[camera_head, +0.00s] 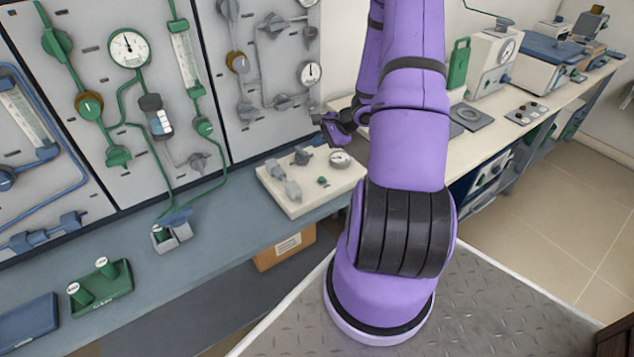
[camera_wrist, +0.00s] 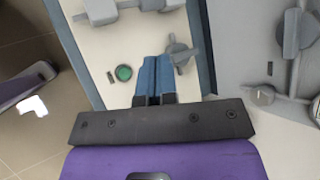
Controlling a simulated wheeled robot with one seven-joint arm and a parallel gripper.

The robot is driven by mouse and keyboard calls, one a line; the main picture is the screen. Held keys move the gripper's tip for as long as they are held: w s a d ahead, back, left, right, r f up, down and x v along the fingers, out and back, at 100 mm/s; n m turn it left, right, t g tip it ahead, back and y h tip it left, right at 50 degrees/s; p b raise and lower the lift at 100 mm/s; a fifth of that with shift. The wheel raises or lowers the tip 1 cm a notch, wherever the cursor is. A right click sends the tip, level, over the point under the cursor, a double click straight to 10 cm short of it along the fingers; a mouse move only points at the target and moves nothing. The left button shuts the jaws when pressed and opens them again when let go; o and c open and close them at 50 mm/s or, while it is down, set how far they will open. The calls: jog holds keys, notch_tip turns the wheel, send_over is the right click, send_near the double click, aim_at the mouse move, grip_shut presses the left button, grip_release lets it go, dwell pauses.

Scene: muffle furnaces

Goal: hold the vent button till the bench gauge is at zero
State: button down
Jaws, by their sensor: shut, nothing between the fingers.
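The bench gauge (camera_head: 340,158) is a small round white dial on a cream panel block (camera_head: 268,184); its needle is too small to read. A small green button (camera_head: 322,181), which looks like the vent button, sits on the same block near the gauge. The button also shows in the wrist view (camera_wrist: 123,72), to the left of my fingers and uncovered. My gripper (camera_wrist: 155,62) has its blue fingers shut together, with nothing between them, over the block. Their tips appear apart from the button. The gauge cannot be made out in the wrist view.
The block also carries a dark knob (camera_head: 303,157) and a grey valve fitting (camera_head: 287,186); the knob (camera_wrist: 180,53) is close right of my fingertips in the wrist view. A wall panel with pipes and a larger gauge (camera_head: 129,48) stands behind. A green tray (camera_head: 108,296) lies lower left.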

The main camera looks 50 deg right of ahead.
aim_at(322, 180)
jog(key=f, duration=0.1)
jog(key=f+m, duration=0.1)
jog(key=s+f, duration=0.1)
jog(key=shift+d, duration=0.35)
jog(key=shift+f, duration=0.1)
jog(key=shift+f, duration=4.35)
jog(key=shift+f, duration=0.1)
jog(key=shift+s+f, duration=0.1)
jog(key=shift+f, duration=0.2)
jog(key=shift+f, duration=0.45)
dwell(2.1)
